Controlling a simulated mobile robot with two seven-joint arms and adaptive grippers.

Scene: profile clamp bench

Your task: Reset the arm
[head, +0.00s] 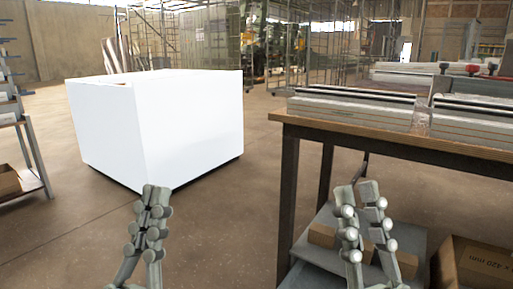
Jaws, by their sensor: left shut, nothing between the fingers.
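My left gripper (156,190) is in the lower left of the head view, pointing up, with its fingertips together and nothing between them. It shows in front of the floor and the lower edge of a white box. My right gripper (357,190) is in the lower right, pointing up. Its fingertips are a little apart, and I see nothing held between them. It shows in front of the bench's lower shelf. The rest of both arms is out of view.
A workbench (440,152) on the right carries grey metal profiles (350,112). Its lower shelf (318,273) holds small brown blocks, with a cardboard box (485,265) beside. A large white box (190,125) stands at left, near a rack (38,160). Floor (235,225) between is clear.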

